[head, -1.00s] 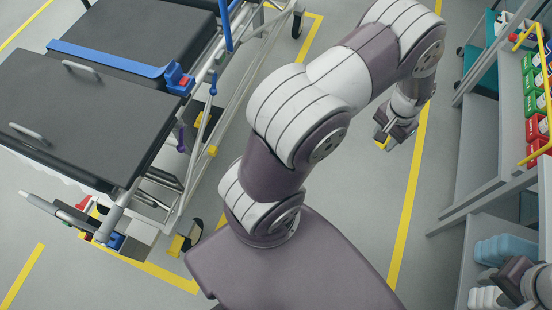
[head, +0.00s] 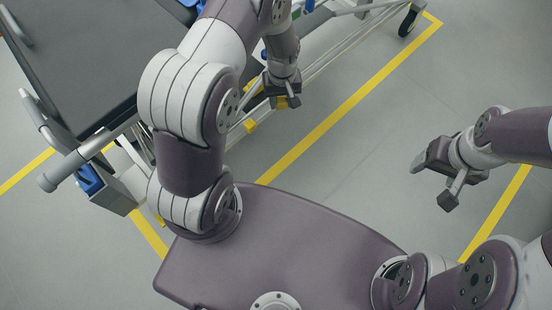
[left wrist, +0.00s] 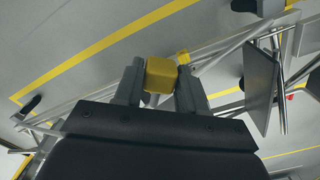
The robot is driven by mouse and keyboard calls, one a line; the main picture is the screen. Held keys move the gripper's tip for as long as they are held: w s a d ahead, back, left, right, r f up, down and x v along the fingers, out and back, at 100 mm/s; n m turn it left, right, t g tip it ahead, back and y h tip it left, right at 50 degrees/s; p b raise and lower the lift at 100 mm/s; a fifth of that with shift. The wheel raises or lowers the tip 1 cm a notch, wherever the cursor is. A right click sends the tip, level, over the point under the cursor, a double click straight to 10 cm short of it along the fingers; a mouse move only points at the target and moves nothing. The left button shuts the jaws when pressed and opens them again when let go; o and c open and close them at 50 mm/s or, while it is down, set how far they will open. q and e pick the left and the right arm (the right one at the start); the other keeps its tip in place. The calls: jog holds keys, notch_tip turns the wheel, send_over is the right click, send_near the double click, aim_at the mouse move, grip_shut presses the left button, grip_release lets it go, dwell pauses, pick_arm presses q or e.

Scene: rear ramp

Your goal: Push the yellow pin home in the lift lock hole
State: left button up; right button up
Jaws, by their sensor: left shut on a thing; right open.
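My left gripper (head: 282,99) is beside the stretcher's lower frame in the head view. In the left wrist view its two fingers (left wrist: 161,88) are shut on a yellow block-shaped piece, which looks like the yellow pin (left wrist: 160,74). The pin shows only partly between the fingers in the head view (head: 281,103). Its far end is hidden. I cannot make out the lift lock hole, nor tell whether the pin is in it. My right gripper (head: 434,181) is open and empty over bare floor at the right.
The stretcher's dark top (head: 75,60) and its tubular frame (head: 335,35) stand at the left and back. A second yellow part (head: 250,125) is on the frame, near the left gripper. A caster wheel (head: 410,20) is at the back. Floor between the yellow lines is clear.

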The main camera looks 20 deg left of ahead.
pick_arm(q)
notch_tip(320, 180, down, 29)
jog(key=s+a+n+b, duration=0.1)
jog(key=n+b, duration=0.6)
jog(key=b, duration=1.2)
jog(key=shift+s+b, duration=0.3)
jog(key=shift+s, duration=0.2)
pick_arm(e)
notch_tip(320, 180, down, 24)
jog(key=shift+w, duration=0.2)
pick_arm(q)
jog(key=shift+r, duration=0.15)
pick_arm(e)
jog(key=shift+r, duration=0.1)
pick_arm(q)
jog(key=a, duration=0.1)
jog(key=w+a, duration=0.1)
jog(key=a, duration=0.1)
jog(key=w+a, duration=0.1)
jog(key=a, duration=0.1)
jog(key=shift+w+a, duration=0.1)
jog(key=shift+a, duration=0.05)
jog(key=shift+p, duration=0.3)
pick_arm(e)
jog(key=shift+r, duration=0.2)
pick_arm(q)
jog(key=shift+p, duration=0.3)
pick_arm(e)
jog(key=shift+r, duration=0.25)
